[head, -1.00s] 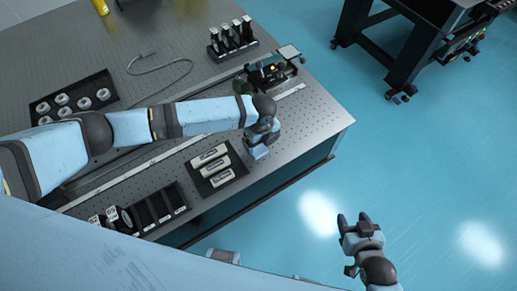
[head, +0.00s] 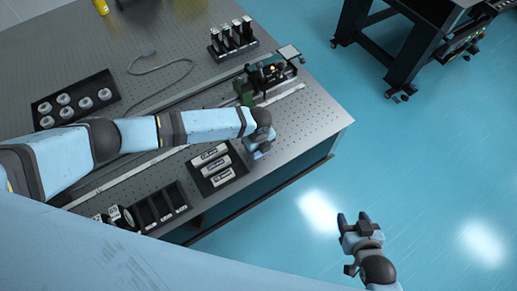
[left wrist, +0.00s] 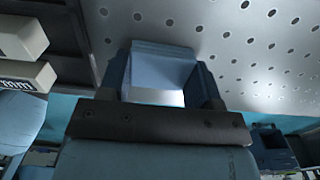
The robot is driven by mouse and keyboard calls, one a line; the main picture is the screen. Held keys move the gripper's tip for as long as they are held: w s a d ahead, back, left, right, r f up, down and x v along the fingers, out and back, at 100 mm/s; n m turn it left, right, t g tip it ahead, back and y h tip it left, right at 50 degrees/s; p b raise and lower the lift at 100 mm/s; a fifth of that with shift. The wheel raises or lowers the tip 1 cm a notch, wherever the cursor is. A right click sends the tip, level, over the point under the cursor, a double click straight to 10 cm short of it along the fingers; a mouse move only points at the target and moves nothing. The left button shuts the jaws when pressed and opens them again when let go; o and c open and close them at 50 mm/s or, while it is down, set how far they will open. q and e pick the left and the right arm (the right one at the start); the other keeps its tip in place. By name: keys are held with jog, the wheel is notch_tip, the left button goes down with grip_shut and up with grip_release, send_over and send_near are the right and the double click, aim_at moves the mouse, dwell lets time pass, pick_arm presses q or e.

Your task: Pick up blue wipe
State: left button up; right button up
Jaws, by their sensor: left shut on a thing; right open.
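The blue wipe (left wrist: 163,68) is a pale blue folded piece between the two fingers of my left gripper in the left wrist view. My left gripper (head: 258,152) is shut on it, over the front right part of the optical table (head: 312,122), right of the tray of white-labelled boxes. In the head view the wipe is mostly hidden by the gripper, and I cannot tell whether it touches the table. My right gripper (head: 356,222) is open and empty, out over the blue floor beyond the table's edge.
The black tray of labelled boxes (head: 232,157) lies just left of my left gripper. A green and black device (head: 262,80) on a rail stands behind it. A rack of black posts (head: 232,40) and a tray of white round parts (head: 75,97) stand farther back. The right table corner is clear.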

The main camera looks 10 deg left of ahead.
pick_arm(q)
jog(key=shift+r, duration=0.2)
notch_tip(320, 180, up, 20)
jog(key=b, duration=0.1)
jog(key=shift+f+b, duration=0.15)
jog(key=shift+b, duration=0.2)
jog(key=o, duration=0.4)
jog(key=c, duration=0.3)
jog(key=shift+c, duration=0.2)
